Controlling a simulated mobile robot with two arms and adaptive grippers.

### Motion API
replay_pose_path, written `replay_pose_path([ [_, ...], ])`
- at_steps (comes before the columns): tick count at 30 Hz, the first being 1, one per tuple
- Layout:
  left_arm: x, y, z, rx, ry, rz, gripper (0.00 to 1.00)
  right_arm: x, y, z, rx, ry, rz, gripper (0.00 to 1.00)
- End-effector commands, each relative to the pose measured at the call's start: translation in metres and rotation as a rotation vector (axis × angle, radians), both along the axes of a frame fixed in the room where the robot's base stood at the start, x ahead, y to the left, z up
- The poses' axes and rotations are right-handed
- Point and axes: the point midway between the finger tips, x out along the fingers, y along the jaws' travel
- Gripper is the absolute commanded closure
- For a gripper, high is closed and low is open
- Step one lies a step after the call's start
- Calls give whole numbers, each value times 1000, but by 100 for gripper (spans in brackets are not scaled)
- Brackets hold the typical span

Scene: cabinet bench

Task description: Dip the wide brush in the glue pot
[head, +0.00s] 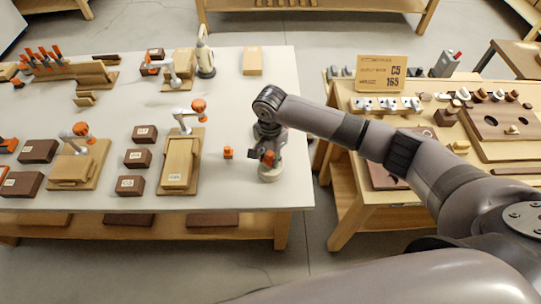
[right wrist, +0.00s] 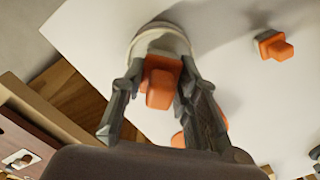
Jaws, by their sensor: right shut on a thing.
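My right gripper (head: 264,156) is at the right end of the white table, pointing down. It is shut on an orange piece, which I take for the wide brush (right wrist: 162,82); the piece shows between the fingers in the right wrist view. The pale round glue pot (head: 271,174) stands on the table directly under the gripper, and its rim (right wrist: 150,35) shows beyond the orange piece. The brush's lower end is hidden, so I cannot tell how deep it sits in the pot. My left gripper is not in view.
A small orange block-like piece (head: 228,153) lies left of the pot. Wooden boards with orange-topped clamps (head: 180,162) and dark labelled boxes (head: 130,186) stand further left. A second bench (head: 345,160) stands to the right across a gap. The table's front right corner is clear.

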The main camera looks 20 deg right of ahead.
Motion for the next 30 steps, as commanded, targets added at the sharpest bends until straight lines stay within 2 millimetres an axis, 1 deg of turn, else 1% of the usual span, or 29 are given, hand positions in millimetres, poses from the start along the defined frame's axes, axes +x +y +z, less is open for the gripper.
replay_pose_path([
  [16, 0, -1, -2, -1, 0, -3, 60, 0, 0, -7, 1, 0, 0, 94],
  [30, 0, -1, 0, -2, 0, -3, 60, 0, 0, -6, 0, 0, 0, 94],
])
